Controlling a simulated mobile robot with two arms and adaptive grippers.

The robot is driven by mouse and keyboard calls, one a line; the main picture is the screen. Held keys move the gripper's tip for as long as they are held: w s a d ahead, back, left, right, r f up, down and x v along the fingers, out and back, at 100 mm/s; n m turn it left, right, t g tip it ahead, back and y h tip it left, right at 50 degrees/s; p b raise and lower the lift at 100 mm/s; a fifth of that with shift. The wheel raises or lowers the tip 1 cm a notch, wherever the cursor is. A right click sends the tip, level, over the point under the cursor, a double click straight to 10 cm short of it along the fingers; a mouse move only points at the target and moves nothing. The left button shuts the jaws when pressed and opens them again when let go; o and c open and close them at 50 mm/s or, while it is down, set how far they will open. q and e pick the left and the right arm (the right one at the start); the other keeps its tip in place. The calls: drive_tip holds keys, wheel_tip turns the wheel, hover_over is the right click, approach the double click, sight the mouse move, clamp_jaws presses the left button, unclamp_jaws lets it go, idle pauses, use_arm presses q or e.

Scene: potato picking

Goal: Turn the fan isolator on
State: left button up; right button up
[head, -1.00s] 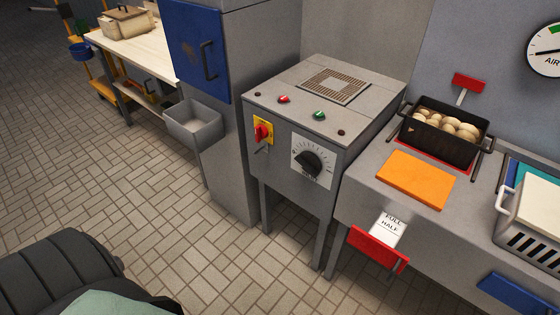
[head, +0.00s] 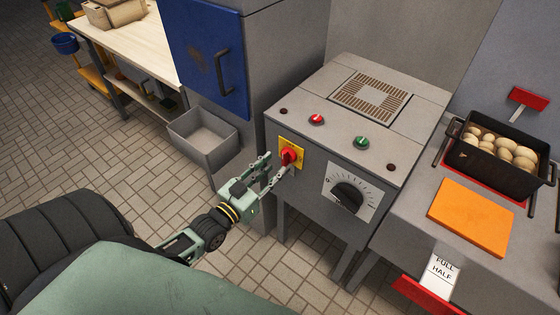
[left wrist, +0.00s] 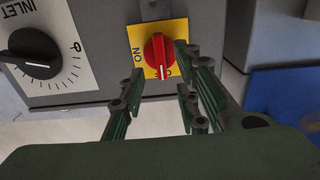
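The fan isolator is a red rotary knob (head: 288,157) on a yellow plate (head: 298,146), on the front of a grey cabinet. In the left wrist view the knob (left wrist: 157,54) has its grip ridge roughly upright in the picture. "ON" reads upside down on the plate's left; the lettering at the lower right is partly hidden. My left gripper (head: 278,165) is open, its fingertips right by the knob. In the left wrist view its fingers (left wrist: 160,66) spread to either side of the knob's lower part; I cannot tell whether they touch it. My right gripper is not in view.
A black inlet dial (head: 347,196) sits right of the isolator. Red (head: 316,119) and green (head: 362,142) buttons are on the cabinet top. A potato pan (head: 497,157) stands at the right.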

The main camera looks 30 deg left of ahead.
sight(283, 159)
use_arm(q)
drive_tip(key=w, duration=0.3)
drive_tip(key=shift+w+f, duration=0.1)
drive_tip(key=shift+w, duration=0.15)
drive_tip(key=shift+w+d, duration=0.1)
drive_tip(key=shift+w, duration=0.2)
drive_tip(key=shift+c, duration=0.3)
drive_tip(key=c, duration=0.6)
clamp_jaws()
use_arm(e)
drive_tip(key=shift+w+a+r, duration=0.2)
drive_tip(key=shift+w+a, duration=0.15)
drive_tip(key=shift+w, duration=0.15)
